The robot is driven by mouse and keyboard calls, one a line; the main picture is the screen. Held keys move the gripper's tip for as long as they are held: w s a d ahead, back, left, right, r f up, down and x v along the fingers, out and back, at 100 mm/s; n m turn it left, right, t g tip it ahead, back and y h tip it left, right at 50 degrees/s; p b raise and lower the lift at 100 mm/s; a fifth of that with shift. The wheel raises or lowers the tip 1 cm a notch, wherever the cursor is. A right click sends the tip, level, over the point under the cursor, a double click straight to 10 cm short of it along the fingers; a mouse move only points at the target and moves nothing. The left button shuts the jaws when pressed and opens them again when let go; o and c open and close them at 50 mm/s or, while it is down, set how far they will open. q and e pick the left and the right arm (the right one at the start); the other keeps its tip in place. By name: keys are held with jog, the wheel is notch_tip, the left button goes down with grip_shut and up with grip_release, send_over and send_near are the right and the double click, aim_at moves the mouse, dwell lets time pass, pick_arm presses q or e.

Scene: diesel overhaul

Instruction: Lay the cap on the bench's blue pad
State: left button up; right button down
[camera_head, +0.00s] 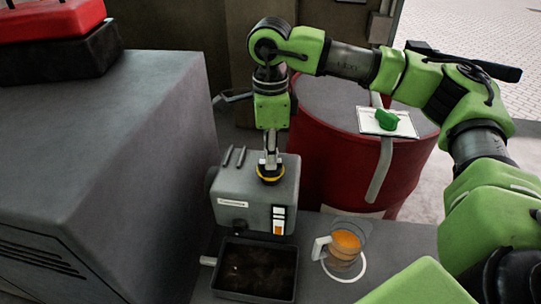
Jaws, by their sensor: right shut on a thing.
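My right gripper (270,158) reaches down from above and is shut on a dark cap with a yellow rim (270,174). The cap is at the top of a grey box-shaped unit (230,185). I cannot tell whether it sits on the unit or is slightly above it. The bench's blue pad is not in view. My left gripper is not in view.
A black tray of dark liquid (255,270) stands in front of the unit, with a jug of orange liquid (345,243) to its right. A red drum (335,150) stands behind, bearing a green object (387,120) on a white sheet. A large grey cabinet (110,180) bounds the left.

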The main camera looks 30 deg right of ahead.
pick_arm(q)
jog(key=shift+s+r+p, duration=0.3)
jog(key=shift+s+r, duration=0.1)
pick_arm(e)
jog(key=shift+s+r, duration=0.1)
jog(key=shift+r, duration=0.65)
jog(key=shift+r+p, duration=0.75)
jog(key=shift+r, duration=0.75)
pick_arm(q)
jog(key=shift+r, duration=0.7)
pick_arm(e)
jog(key=shift+f, duration=0.1)
